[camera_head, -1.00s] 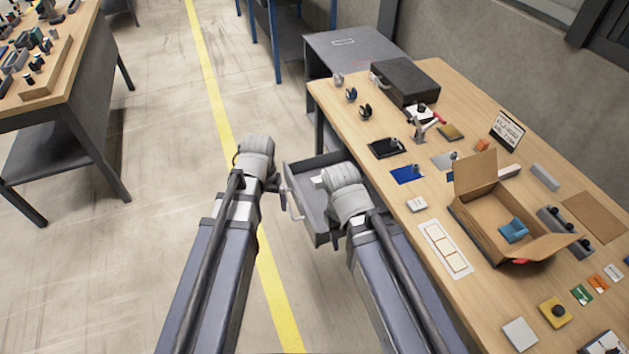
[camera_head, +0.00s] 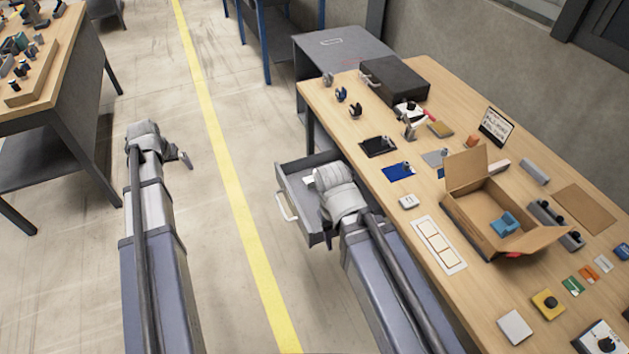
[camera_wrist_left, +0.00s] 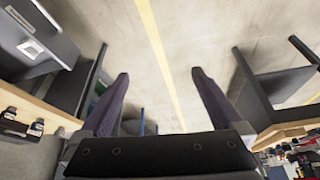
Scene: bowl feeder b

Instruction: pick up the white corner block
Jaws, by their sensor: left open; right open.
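I cannot clearly make out a white corner block. A small pale piece (camera_head: 309,180) shows at the left edge of my right wrist, over the open grey drawer (camera_head: 318,238). I cannot tell whether it is the block or part of my wrist. My right gripper (camera_head: 328,184) is over the drawer, its fingers hidden under the wrist. My left gripper (camera_head: 186,159) is out over the floor, left of the drawer. In the left wrist view its two fingers (camera_wrist_left: 160,80) stand wide apart with nothing between them.
The wooden table (camera_head: 488,310) on the right holds an open cardboard box (camera_head: 470,225) with a blue part (camera_head: 505,223), a black case (camera_head: 395,80) and a white card (camera_head: 438,246). Another workbench (camera_head: 62,70) stands at left. The floor between is clear.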

